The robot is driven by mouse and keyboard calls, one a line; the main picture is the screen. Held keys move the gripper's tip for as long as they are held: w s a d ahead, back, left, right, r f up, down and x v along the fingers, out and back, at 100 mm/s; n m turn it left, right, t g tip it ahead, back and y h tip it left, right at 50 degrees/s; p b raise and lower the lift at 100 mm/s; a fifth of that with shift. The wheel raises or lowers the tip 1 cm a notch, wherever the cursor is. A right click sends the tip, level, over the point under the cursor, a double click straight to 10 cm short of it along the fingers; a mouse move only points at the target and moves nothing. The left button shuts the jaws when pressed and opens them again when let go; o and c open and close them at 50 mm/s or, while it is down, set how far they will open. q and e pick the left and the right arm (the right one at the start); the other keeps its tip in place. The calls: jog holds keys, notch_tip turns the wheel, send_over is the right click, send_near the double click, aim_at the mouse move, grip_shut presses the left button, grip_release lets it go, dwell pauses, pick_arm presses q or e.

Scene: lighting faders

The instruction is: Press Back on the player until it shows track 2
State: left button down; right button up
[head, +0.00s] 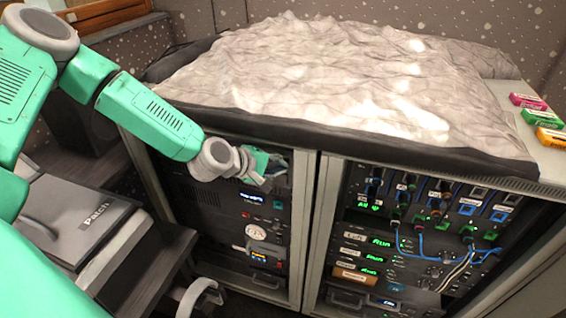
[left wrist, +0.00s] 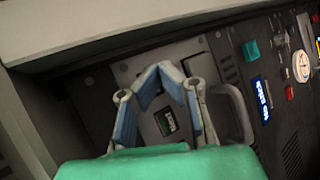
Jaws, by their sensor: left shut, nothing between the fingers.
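The left rack cabinet (head: 180,205) holds dark units with a small lit display (head: 250,196), a round white dial (head: 256,232) and a lower unit with an orange-lit display (head: 259,258). I cannot tell which unit is the player, and no Back label or track number is readable. My left gripper (head: 262,182) is shut and empty in front of the cabinet's upper part.
The right rack cabinet (head: 334,210) has blue and white cables plugged in. A crumpled grey cover (head: 330,75) lies over the top. Coloured boxes (head: 541,119) sit at the right.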

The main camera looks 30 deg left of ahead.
dwell(0.4)
pick_arm(q)
jog(key=shift+s+d, duration=0.15)
jog(key=shift+s, duration=0.5)
jog(key=shift+s+d+p, duration=0.2)
jog(key=shift+s, duration=0.6)
jog(key=shift+s+d+p, duration=0.15)
jog(key=shift+s+d, duration=0.05)
jog(key=shift+s, duration=0.65)
jog(key=shift+s+d+p, duration=0.2)
jog(key=shift+s, duration=0.6)
